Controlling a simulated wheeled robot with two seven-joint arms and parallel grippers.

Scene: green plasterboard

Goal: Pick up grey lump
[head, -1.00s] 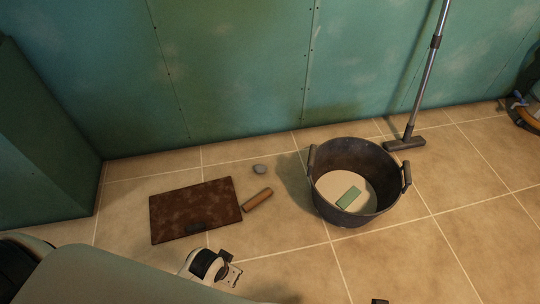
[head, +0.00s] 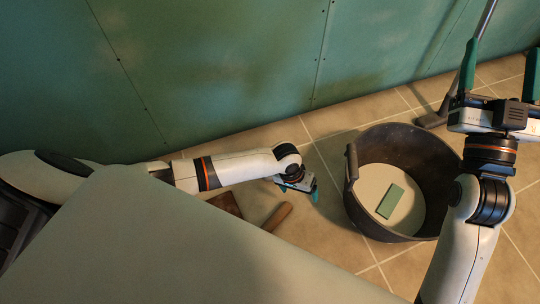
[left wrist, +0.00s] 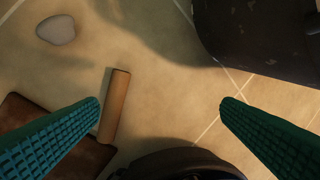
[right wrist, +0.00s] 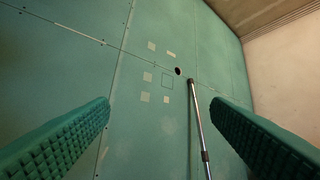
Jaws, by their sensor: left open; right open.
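The grey lump (left wrist: 56,30) is a small smooth rounded stone-like piece on the tiled floor, at the upper left of the left wrist view. In the head view it is hidden behind my left arm and gripper. My left gripper (head: 298,192) is open and empty above the floor, left of the bucket; its green fingers (left wrist: 160,108) show wide apart in the left wrist view, with the lump ahead of and left of them. My right gripper (head: 500,75) is open and raised at the right; its fingers (right wrist: 160,115) face the wall with nothing between them.
A black bucket (head: 440,158) with a pale bottom holds a green block (head: 390,201). A wooden cylinder (left wrist: 115,105) lies beside a brown plate (left wrist: 60,150) near the lump. A long-handled tool (right wrist: 198,125) leans on the green wall (head: 220,70).

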